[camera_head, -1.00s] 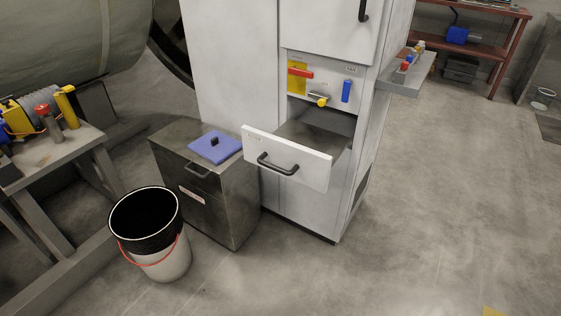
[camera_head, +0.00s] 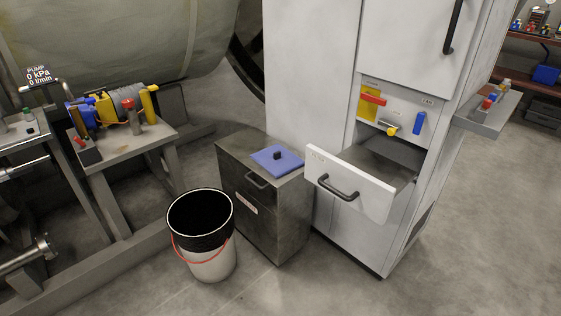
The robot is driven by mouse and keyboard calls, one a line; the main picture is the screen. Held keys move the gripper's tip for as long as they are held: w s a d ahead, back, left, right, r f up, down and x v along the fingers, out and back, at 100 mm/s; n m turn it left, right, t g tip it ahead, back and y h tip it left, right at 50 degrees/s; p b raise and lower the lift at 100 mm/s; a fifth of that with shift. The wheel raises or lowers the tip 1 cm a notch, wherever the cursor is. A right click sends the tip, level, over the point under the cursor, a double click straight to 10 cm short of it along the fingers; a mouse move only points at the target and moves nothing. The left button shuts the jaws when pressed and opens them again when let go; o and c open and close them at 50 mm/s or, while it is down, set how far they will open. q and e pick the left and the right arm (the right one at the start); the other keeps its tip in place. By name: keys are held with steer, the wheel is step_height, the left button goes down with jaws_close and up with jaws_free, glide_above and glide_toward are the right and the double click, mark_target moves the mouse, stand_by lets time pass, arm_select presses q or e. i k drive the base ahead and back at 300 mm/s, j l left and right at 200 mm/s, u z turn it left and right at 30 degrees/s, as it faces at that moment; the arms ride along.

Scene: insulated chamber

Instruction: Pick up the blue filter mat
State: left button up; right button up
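The blue filter mat (camera_head: 286,161) is a flat blue square with a small black knob on it. It lies flat on top of a grey metal cabinet (camera_head: 233,147), left of the open white drawer. Neither of my grippers shows in the head view, and nothing is touching the mat.
The white drawer (camera_head: 347,183) of the tall white cabinet (camera_head: 312,80) is pulled out beside the mat. A bin with a black liner (camera_head: 201,262) and red handle stands in front of the metal cabinet. A bench with a pump (camera_head: 108,108) is at left. Floor at right is clear.

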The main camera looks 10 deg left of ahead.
mark_target(277, 160)
steer(key=i+j+z, duration=0.75)
steer(key=j+z, duration=0.15)
steer(key=i+j+z, duration=0.15)
steer(key=j+z, duration=0.15)
steer(key=j, duration=0.15)
